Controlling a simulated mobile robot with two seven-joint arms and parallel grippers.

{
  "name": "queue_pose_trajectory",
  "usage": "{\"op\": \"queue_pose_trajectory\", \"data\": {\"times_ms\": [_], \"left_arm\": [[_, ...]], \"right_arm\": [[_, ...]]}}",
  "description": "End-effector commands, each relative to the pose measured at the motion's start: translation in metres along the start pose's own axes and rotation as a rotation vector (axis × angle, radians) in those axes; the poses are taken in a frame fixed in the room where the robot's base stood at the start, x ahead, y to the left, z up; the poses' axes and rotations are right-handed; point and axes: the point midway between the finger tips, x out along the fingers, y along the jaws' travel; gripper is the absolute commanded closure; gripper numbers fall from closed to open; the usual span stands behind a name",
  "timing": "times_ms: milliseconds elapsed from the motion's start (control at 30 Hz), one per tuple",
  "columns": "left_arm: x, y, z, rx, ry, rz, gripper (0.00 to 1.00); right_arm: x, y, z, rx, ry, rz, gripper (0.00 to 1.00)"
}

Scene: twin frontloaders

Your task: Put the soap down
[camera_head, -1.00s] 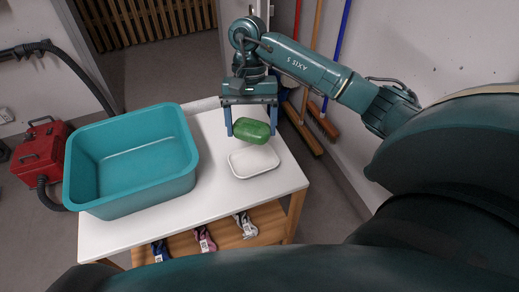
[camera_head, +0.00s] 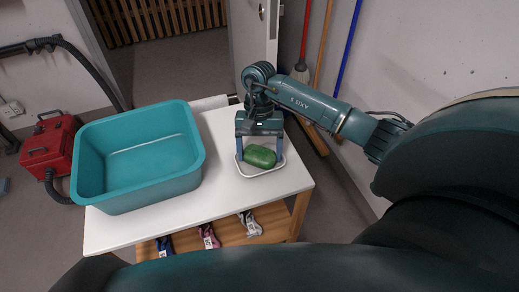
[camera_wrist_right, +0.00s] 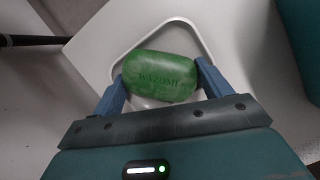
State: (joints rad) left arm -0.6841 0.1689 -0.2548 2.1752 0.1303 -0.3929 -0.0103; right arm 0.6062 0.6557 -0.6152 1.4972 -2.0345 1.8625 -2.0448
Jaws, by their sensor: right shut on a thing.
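The green soap (camera_head: 260,156) is a rounded bar with lettering on top, seen close up in the right wrist view (camera_wrist_right: 160,76). My right gripper (camera_head: 260,158) has its blue fingers on both ends of the soap and is shut on it. The soap is at the white soap dish (camera_head: 262,173), inside its rim as seen from above; whether it touches the dish floor I cannot tell. The dish rim also shows in the right wrist view (camera_wrist_right: 207,48). My left gripper is not in view.
A teal basin (camera_head: 137,180) stands on the left of the white table (camera_head: 225,195). Several socks (camera_head: 208,237) lie on the wooden shelf below. Brooms (camera_head: 318,140) lean at the wall behind the table. The tabletop before the dish is clear.

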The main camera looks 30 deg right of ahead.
Motion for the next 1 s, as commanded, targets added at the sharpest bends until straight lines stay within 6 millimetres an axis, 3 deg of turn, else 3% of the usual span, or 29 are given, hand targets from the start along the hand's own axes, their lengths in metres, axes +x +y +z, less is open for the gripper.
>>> {"op": "queue_pose_trajectory", "data": {"times_ms": [133,167,233,633,1000], "left_arm": [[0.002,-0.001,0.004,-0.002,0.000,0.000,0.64],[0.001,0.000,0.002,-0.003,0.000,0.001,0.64],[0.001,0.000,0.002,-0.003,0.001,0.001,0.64],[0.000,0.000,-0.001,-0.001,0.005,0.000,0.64],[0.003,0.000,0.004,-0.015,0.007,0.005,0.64]], "right_arm": [[0.003,0.000,-0.001,0.000,0.000,0.000,0.51],[0.002,0.000,-0.001,0.000,0.000,0.000,0.20],[0.001,0.000,0.000,0.000,0.000,0.000,0.15],[-0.009,0.000,-0.001,0.000,0.003,-0.002,0.14],[-0.085,0.000,-0.001,0.001,0.004,-0.003,0.14]]}}
